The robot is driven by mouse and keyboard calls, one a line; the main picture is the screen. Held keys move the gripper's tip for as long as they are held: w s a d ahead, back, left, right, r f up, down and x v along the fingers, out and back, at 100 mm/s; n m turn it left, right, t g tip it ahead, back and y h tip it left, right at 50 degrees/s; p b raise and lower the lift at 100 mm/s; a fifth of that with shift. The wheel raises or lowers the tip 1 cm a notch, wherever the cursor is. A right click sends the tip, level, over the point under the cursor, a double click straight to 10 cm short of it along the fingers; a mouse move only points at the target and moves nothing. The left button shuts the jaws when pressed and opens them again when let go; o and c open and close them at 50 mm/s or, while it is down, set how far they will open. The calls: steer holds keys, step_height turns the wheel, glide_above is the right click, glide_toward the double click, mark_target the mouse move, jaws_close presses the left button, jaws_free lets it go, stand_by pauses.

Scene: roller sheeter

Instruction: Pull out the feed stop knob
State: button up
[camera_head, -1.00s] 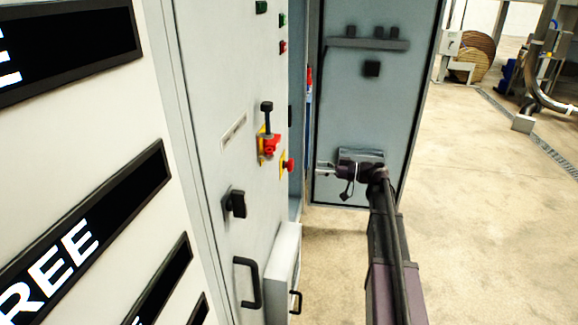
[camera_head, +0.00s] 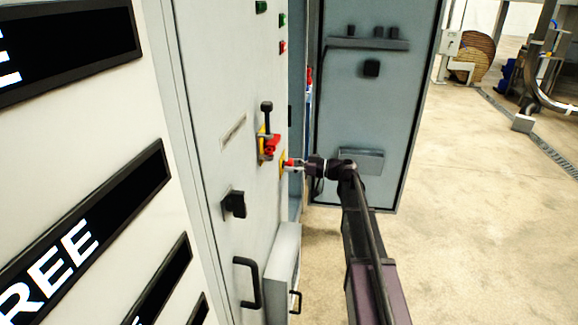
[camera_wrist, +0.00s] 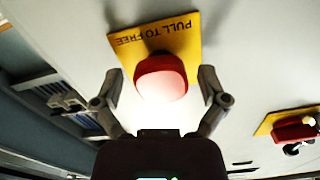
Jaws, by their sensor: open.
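The feed stop knob is a red mushroom knob (camera_wrist: 161,77) on a yellow plate (camera_wrist: 178,34) marked "PULL TO FREE" in the wrist view. In the head view the red knob (camera_head: 289,163) sits on the grey panel, partly hidden by my gripper. My gripper (camera_wrist: 160,82) is open, with one finger on each side of the knob. No clear contact between the fingers and the knob shows. In the head view my gripper (camera_head: 299,165) reaches the knob from the right.
A red rotary switch (camera_head: 270,146) on a yellow plate is close by, up and left of the knob. A black selector (camera_head: 234,204) and a black handle (camera_head: 247,282) are lower on the panel. An open cabinet door (camera_head: 370,105) stands behind my arm.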

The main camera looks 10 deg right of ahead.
jaws_close()
steer(key=shift+s+d, duration=0.15)
steer(key=shift+d, duration=0.4)
steer(key=shift+c, duration=0.2)
jaws_free()
steer(key=shift+d, duration=0.1)
steer(key=shift+o, duration=0.2)
steer(key=shift+s, duration=0.1)
steer(key=v, duration=1.1)
steer(key=shift+s+d, duration=0.15)
steer(key=shift+d, duration=0.2)
steer(key=shift+s, duration=0.15)
